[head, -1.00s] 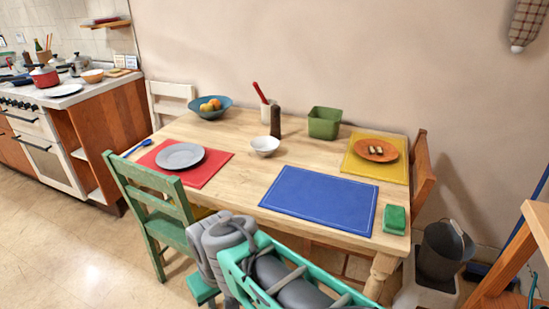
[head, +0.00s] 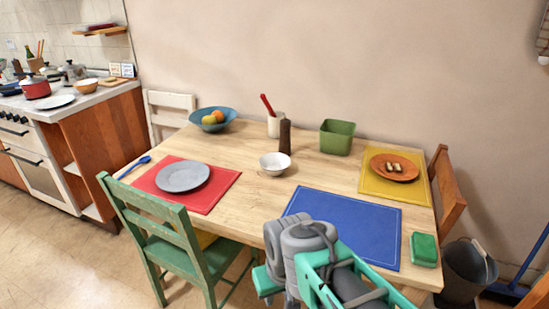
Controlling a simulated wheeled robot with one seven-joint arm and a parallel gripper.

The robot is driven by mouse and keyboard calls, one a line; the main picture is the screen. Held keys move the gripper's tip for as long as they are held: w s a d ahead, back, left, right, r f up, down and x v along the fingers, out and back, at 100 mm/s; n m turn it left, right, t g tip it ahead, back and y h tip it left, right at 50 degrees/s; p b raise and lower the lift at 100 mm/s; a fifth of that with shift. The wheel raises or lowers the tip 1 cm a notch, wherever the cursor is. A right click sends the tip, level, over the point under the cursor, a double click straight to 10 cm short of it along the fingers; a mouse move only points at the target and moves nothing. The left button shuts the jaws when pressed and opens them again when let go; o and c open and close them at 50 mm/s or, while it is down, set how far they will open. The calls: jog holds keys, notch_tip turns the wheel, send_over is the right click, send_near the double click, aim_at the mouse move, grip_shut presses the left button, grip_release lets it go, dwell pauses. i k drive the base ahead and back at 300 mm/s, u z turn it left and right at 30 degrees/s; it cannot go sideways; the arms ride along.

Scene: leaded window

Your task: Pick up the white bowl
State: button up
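The white bowl (head: 275,167) stands upright on the wooden table, near its middle, just in front of a dark brown pepper mill. It looks empty. Grey and green links of my arm show at the bottom of the head view, over the table's front edge and the lower part of the blue placemat. My gripper's fingers are not visible, and nothing of mine touches the bowl.
Around the bowl are the mill (head: 285,137), a white crock (head: 276,127), a blue fruit bowl (head: 222,124), a green bin (head: 337,138), a grey plate (head: 183,177) and a blue placemat (head: 345,225). A green chair (head: 172,238) stands at the front left.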

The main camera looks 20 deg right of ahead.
aim_at(273, 164)
jog(key=i, duration=0.4)
jog(key=u, duration=0.85)
jog(key=i, duration=0.5)
